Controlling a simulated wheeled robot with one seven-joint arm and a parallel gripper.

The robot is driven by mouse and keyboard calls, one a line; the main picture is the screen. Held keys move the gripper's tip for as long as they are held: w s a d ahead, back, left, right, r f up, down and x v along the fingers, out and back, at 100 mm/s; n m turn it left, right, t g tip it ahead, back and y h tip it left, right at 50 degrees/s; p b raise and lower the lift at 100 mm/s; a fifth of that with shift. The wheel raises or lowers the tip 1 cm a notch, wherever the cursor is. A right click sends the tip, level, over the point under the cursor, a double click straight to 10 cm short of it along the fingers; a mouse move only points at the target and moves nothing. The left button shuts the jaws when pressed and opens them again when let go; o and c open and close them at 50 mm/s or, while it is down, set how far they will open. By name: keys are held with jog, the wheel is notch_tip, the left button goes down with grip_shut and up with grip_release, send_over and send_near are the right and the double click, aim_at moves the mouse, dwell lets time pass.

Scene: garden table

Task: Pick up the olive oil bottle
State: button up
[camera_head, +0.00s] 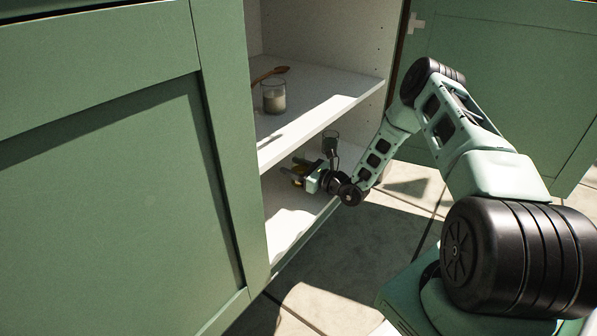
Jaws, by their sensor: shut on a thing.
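My gripper (305,175) is inside the lower compartment of the open cabinet, just above its floor. It is shut on a yellowish thing (297,183), which fits the olive oil bottle. The jaws cover most of it, so its full shape, and whether it touches the cabinet floor, cannot be told.
A glass jar with pale contents (274,98) and a wooden spoon (269,74) are on the shelf (330,105) above. A green door panel (110,190) fills the left; another open door (510,90) stands at the right.

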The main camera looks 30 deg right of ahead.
aim_at(304, 160)
jog(key=shift+r, duration=0.15)
notch_tip(304, 160, up, 3)
jog(key=p, duration=0.3)
jog(key=shift+r, duration=0.15)
jog(key=shift+s+d+r+p, duration=0.15)
jog(key=shift+s+p, duration=0.1)
jog(key=shift+p, duration=0.25)
jog(key=p+v, duration=0.8)
jog(key=v, duration=0.9)
jog(key=shift+s, duration=0.15)
jog(key=shift+d, duration=0.1)
